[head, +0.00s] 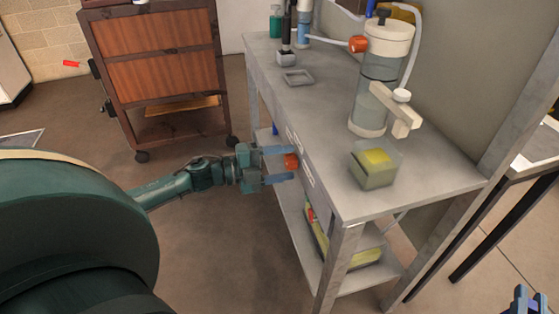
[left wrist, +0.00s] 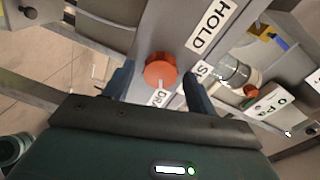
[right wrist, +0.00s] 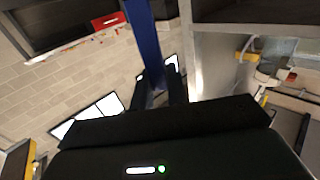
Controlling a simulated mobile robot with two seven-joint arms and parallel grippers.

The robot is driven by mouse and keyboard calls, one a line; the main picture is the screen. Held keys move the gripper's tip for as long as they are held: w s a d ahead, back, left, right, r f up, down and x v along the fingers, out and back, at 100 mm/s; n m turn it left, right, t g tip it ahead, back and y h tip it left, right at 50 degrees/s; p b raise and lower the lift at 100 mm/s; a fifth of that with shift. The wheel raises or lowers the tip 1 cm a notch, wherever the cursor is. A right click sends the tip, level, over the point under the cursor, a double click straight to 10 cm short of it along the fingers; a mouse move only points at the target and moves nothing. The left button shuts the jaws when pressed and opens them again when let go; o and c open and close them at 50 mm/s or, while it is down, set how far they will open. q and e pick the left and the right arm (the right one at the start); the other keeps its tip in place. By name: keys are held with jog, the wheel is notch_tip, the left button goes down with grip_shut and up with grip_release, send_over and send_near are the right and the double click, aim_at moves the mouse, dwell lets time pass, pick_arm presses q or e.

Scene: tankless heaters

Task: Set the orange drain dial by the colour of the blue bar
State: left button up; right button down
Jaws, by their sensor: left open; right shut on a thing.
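The orange drain dial (head: 291,161) sits on the front edge of the grey workbench. My left gripper (head: 280,164) is open, with its two blue fingers on either side of the dial. In the left wrist view the round dial (left wrist: 160,71) lies between the fingertips, with a gap to each finger. In the head view, only part of the right gripper (head: 525,302) shows at the lower right corner.
On the workbench (head: 325,110) stand a clear cylinder (head: 377,85) with an orange knob (head: 358,44), a box with a yellow-green top (head: 374,168), and a small grey tray (head: 298,77). A wooden cabinet on wheels (head: 155,50) stands behind at the left. The floor between is clear.

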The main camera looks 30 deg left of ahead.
pick_arm(q)
jog(key=p+v, duration=0.1)
jog(key=v, duration=1.1)
jog(key=shift+p, duration=0.35)
pick_arm(e)
jog(key=shift+r, duration=0.85)
jog(key=shift+w+r, duration=0.35)
jog(key=shift+w, duration=0.25)
pick_arm(q)
jog(key=s+d+f+n+t+y, duration=0.2)
jog(key=s+d+n, duration=0.1)
jog(key=d+n, duration=0.35)
jog(key=s+d+f+n+t+y, duration=0.1)
jog(key=s+d+f+n+y, duration=0.15)
jog(key=d+n, duration=0.4)
jog(key=s+d+r+n+g+y, duration=0.1)
jog(key=s+d+r+n, duration=0.1)
jog(key=d+n, duration=0.3)
jog(key=s+d+r+n+g+y, duration=0.1)
jog(key=s+d+r+n+y, duration=0.15)
jog(key=d, duration=0.35)
notch_tip(320, 180, up, 5)
jog(key=g+p, duration=0.3)
jog(key=p, duration=1.6)
jog(key=shift+r, duration=0.1)
jog(key=shift+c, duration=0.5)
pick_arm(e)
notch_tip(320, 180, up, 19)
jog(key=s, duration=0.1)
jog(key=shift+f, duration=0.15)
